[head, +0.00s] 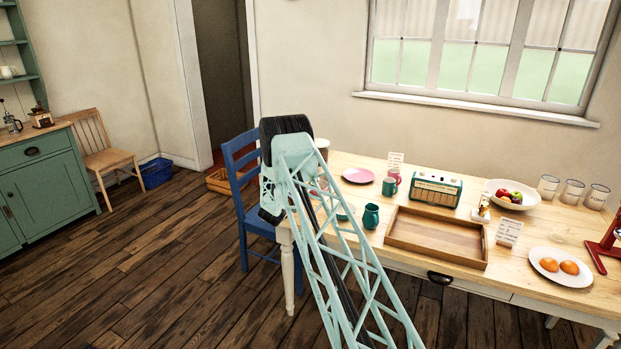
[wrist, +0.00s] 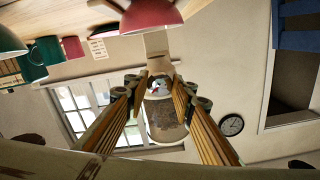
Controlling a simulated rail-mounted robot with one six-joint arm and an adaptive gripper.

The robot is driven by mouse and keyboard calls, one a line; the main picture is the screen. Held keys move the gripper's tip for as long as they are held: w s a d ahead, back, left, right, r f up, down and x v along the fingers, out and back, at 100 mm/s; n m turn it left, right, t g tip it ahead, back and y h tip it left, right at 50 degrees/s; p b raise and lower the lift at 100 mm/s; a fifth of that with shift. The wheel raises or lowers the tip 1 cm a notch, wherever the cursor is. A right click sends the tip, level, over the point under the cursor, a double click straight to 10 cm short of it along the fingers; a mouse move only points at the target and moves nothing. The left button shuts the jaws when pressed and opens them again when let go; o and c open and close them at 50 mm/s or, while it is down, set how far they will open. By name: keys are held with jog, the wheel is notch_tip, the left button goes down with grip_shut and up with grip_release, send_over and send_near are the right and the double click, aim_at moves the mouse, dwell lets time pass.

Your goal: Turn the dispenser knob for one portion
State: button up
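The dispenser (wrist: 167,134) shows in the wrist view, upside down, with brown contents in its clear jar. Its knob (wrist: 159,86) appears as a small grey and reddish part between jar and stand. My gripper (wrist: 158,84) is open. Its two wood-coloured fingers point toward the dispenser, one on each side of the knob in the picture. I cannot tell whether either finger touches it. In the head view my arm hides the gripper and most of the dispenser; a pale cylinder edge (head: 323,144) behind the arm may be part of it.
A red bowl (wrist: 150,14) shows near the dispenser in the wrist view. A blue chair (head: 240,160) stands at the table's left end.

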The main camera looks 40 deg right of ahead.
jog(key=shift+m+b, duration=0.4)
jog(key=shift+b, duration=0.15)
jog(key=shift+c, duration=0.5)
jog(key=shift+w+r+m+b, duration=0.1)
jog(key=shift+m+b, duration=1.35)
jog(key=shift+m, duration=1.45)
jog(key=shift+r+m+b, duration=0.1)
jog(key=shift+m+b, duration=1.3)
jog(key=shift+m, duration=1.5)
jog(key=o, duration=0.8)
jog(key=shift+o, duration=0.2)
jog(key=shift+a+f, duration=0.1)
jog(key=shift+a, duration=0.05)
